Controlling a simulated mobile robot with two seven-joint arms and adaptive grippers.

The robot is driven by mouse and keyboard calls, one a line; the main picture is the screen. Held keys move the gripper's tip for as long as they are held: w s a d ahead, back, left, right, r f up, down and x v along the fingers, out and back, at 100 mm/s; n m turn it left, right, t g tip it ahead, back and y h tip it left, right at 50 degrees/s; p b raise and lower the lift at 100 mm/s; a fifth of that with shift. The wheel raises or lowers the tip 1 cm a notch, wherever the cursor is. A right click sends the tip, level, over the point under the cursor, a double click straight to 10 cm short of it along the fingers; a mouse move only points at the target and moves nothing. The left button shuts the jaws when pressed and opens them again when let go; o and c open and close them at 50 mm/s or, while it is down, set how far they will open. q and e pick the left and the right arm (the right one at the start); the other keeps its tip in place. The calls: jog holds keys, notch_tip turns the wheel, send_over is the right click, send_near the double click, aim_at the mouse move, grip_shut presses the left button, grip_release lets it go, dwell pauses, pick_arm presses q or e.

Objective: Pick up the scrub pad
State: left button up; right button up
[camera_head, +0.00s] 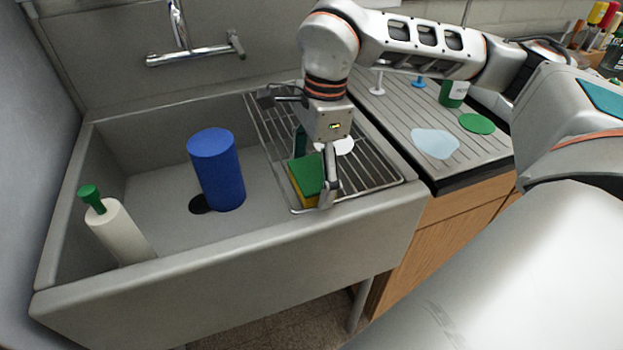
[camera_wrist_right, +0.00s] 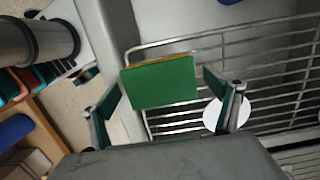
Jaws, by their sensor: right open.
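The scrub pad (camera_head: 307,176) has a green top and a yellow layer below, and sits on the wire rack at the right side of the sink. In the right wrist view the scrub pad (camera_wrist_right: 160,84) lies between the two spread fingers. My right gripper (camera_head: 316,172) is above and around the pad, pointing down. It is open, with a gap visible on each side of the pad in the wrist view (camera_wrist_right: 166,105). My left gripper is in neither view.
A blue cylinder (camera_head: 217,170) and a white bottle with a green top (camera_head: 118,229) stand to the left. A white disc (camera_head: 341,146) lies by the gripper. A ribbed drainboard (camera_head: 400,115) holds several small items.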

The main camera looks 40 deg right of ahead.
jog(key=c, duration=1)
